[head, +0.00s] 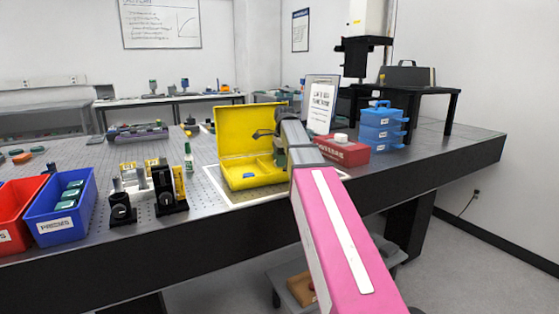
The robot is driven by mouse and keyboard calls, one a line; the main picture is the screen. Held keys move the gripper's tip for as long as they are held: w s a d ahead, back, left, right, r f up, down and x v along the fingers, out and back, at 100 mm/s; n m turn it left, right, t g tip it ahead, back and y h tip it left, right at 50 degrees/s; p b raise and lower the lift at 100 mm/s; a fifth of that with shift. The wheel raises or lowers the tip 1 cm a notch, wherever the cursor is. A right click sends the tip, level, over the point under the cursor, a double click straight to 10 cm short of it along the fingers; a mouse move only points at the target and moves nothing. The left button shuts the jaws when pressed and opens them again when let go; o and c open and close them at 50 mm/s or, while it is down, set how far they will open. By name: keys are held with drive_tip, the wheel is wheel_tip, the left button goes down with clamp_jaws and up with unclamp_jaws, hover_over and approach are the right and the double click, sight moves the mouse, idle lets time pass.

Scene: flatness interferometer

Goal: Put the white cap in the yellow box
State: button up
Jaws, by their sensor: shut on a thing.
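The yellow box (226,145) stands open on the optical table, its lid raised at the back and its compartments facing me. My gripper (264,133) is at the end of my pink arm, above the box's right part and in front of the lid. It shows small and dark, partly covered by my own wrist. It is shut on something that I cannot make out. A small white round piece (341,138) sits on top of a red box to the right; I cannot tell whether it is the white cap. My arm hides part of the yellow box's right side.
The red box (343,153), a sign (321,104) and blue stacked cases (381,128) stand close right of my arm. Left of the yellow box are a small bottle (188,158), black optical mounts (168,190) and a blue bin (62,213).

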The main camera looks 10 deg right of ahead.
drive_tip(key=o, duration=0.9)
drive_tip(key=r, duration=0.4)
drive_tip(key=d+r, duration=0.1)
drive_tip(key=r, duration=0.7)
drive_tip(key=shift+d, duration=0.2)
